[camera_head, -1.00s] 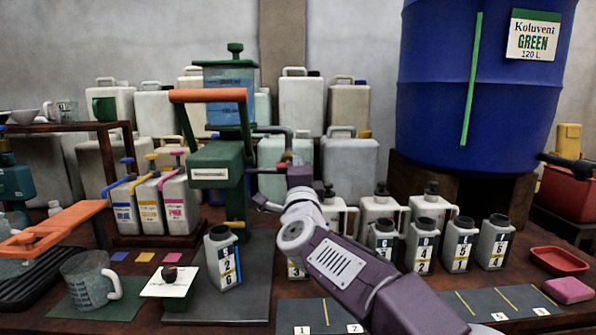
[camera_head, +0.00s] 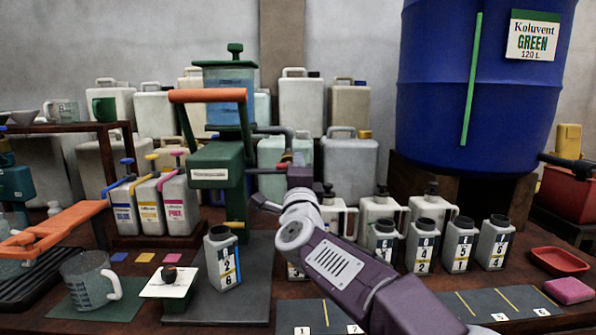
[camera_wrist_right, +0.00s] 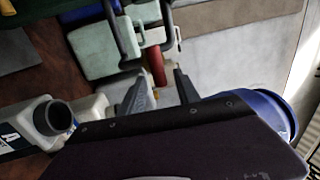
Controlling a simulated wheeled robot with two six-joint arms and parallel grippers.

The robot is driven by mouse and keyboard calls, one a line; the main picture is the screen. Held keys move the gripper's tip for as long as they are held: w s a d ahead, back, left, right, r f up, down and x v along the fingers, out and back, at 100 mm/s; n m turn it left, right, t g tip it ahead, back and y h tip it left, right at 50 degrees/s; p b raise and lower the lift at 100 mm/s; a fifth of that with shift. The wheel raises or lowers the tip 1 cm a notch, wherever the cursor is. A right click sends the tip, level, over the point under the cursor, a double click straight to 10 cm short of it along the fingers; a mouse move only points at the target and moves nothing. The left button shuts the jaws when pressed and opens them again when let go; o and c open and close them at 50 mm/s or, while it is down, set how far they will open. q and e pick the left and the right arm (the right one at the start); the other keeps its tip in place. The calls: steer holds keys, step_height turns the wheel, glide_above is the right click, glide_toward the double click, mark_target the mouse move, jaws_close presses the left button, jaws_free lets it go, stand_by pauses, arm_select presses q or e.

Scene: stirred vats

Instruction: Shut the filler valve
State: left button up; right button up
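The green filler (camera_head: 215,155) stands at the centre of the head view, with a clear blue-tinted tank on top and an orange lever arm. A grey pipe runs from its right side. A small red handle (camera_head: 283,165) shows at the pipe, near the purple end of my right arm. In the right wrist view the red handle (camera_wrist_right: 155,65) lies just beyond my right gripper (camera_wrist_right: 160,90). Its two dark fingers are apart, with a gap between them; contact with the handle cannot be told. My left gripper is not in view.
A numbered grey bottle (camera_head: 222,258) stands on the dark mat below the filler. Several more bottles (camera_head: 424,245) stand to the right. A measuring jug (camera_head: 88,282) is at front left. A large blue drum (camera_head: 430,90) stands behind at right.

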steer(key=s+f, duration=0.1)
steer(key=s, duration=0.8)
steer(key=shift+f, duration=0.4)
